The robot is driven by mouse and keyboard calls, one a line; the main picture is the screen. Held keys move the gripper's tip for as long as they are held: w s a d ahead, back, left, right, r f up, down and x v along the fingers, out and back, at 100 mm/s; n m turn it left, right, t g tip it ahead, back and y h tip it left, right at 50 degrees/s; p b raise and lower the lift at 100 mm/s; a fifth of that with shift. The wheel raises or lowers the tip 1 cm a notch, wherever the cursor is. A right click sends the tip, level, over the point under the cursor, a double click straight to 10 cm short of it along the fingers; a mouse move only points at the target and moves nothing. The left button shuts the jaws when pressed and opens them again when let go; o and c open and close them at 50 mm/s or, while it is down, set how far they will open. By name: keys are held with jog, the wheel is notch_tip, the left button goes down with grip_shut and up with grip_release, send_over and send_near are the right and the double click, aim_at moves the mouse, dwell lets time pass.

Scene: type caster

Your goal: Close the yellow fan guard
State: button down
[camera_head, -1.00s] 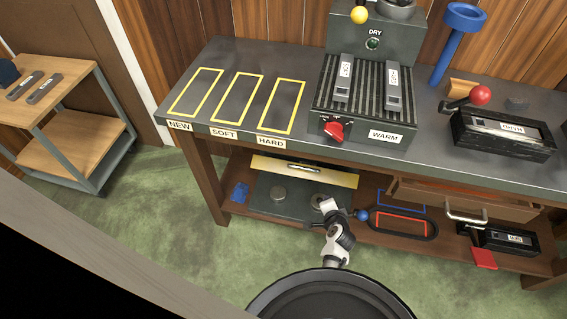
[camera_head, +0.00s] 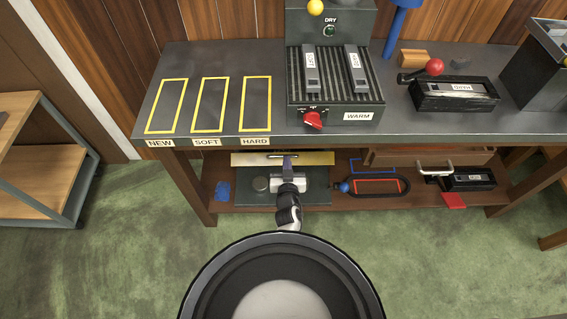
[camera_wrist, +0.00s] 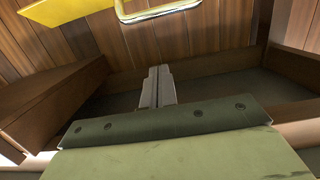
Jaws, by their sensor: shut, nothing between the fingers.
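The yellow fan guard (camera_head: 315,158) is a flat yellow panel with a metal handle (camera_head: 275,155), under the bench and above a dark base plate (camera_head: 316,196). In the wrist view, the yellow guard (camera_wrist: 62,8) is at the top left, with the metal handle (camera_wrist: 158,12) beside it at the top. My gripper (camera_head: 287,161) reaches into the under-bench space, over the dark plate and in front of the guard. Its fingers (camera_wrist: 157,72) are shut and empty, below the handle in the wrist view. Contact with the guard cannot be told.
The bench top (camera_head: 270,60) overhangs the lower shelf (camera_head: 420,198). Green floor is clear in front.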

jog(key=w, duration=0.2)
jog(key=w+f, duration=0.1)
jog(key=w, duration=0.2)
jog(key=w+b, duration=0.1)
jog(key=w, duration=0.2)
jog(key=shift+f, duration=0.15)
jog(key=shift+s+f+b, duration=0.5)
jog(key=shift+f+b, duration=0.25)
jog(key=shift+f, duration=0.15)
jog(key=shift+s+f+b, duration=0.55)
jog(key=shift+f+b, duration=0.05)
jog(key=shift+f, duration=0.15)
